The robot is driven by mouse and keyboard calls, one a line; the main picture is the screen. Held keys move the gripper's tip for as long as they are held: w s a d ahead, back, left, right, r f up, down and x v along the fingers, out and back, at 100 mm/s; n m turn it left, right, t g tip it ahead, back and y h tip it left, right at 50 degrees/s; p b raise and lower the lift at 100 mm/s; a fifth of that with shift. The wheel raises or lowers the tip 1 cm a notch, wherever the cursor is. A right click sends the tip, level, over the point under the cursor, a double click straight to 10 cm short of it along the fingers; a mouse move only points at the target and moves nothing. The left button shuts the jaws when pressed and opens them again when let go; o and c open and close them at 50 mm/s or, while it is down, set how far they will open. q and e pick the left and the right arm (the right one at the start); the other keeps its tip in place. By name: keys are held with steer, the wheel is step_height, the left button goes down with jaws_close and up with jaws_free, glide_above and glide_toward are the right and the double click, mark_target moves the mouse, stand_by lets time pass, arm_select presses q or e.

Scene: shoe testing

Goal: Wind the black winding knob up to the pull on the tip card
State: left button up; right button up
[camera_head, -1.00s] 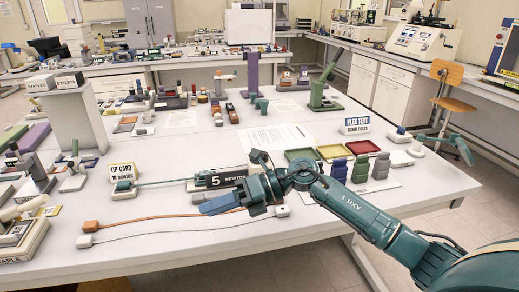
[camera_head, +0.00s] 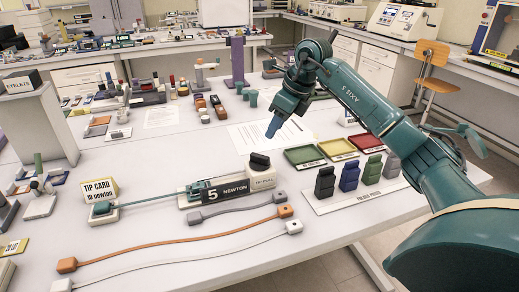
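The black winding knob (camera_head: 259,161) sits on top of a pale block labelled TIP PULL (camera_head: 262,180). Beside it, a black display (camera_head: 225,191) reads 5 NEWTON. The tip card (camera_head: 98,189) reads 10 newton and stands behind a small clamp (camera_head: 103,209) at the left. A teal lace (camera_head: 150,199) runs from that clamp to the pull device. My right gripper (camera_head: 273,128) hangs in the air above and behind the knob, apart from it, its blue fingers pointing down. Only one finger shape shows clearly, and I see nothing held. My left gripper is out of view.
Grey, orange and white laces (camera_head: 175,243) lie in front of the device. Red, yellow and green trays (camera_head: 304,156) and a rack of coloured blocks (camera_head: 349,176) stand to the right. A printed sheet (camera_head: 262,136) lies behind.

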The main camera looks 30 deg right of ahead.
mark_target(260, 155)
steer(key=p+x, duration=0.1)
steer(key=x, duration=0.9)
steer(key=shift+w+a+f, duration=0.1)
steer(key=shift+w+f, duration=0.05)
steer(key=shift+f, duration=0.05)
jaws_close()
